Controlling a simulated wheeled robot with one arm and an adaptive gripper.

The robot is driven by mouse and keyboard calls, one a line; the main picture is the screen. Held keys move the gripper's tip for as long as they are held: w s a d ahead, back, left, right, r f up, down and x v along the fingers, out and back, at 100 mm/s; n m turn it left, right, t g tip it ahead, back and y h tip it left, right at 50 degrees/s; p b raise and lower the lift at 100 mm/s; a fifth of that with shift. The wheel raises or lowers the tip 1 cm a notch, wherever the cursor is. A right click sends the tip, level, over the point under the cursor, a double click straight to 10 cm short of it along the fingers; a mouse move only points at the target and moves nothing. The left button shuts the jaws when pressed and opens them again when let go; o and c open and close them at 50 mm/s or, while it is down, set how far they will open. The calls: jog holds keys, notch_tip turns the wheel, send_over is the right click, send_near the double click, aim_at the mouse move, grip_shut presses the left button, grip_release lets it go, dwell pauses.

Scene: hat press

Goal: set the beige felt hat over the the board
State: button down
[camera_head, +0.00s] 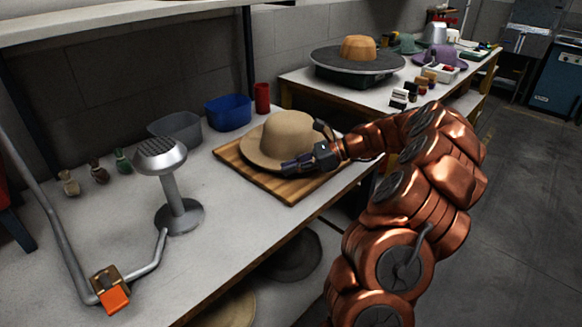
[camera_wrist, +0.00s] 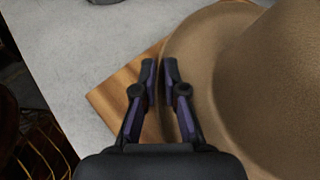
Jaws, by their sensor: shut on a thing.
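The beige felt hat (camera_head: 284,135) sits upright over the wooden board (camera_head: 290,192) on the near table. Its brim covers much of the board, and bare wood shows along the front. I cannot tell whether the brim rests fully flat on it. My gripper (camera_head: 306,152) is at the right side of the hat, shut on the brim. In the wrist view the fingers of my gripper (camera_wrist: 160,72) are close together at the brim edge of the hat (camera_wrist: 225,75), with the board (camera_wrist: 118,92) below and to the left.
A metal stand (camera_head: 176,190) is left of the board. A blue bin (camera_head: 228,112), a grey bin (camera_head: 177,129) and a red cup (camera_head: 262,97) stand behind. Small bottles (camera_head: 98,172) stand at the left. Another table behind holds a wide-brimmed hat (camera_head: 357,60).

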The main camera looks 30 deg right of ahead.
jog(key=shift+f, duration=0.5)
dwell(0.5)
jog(key=c, duration=1.2)
grip_release()
jog(key=shift+o, duration=0.2)
jog(key=shift+d, duration=0.1)
jog(key=v, duration=1.2)
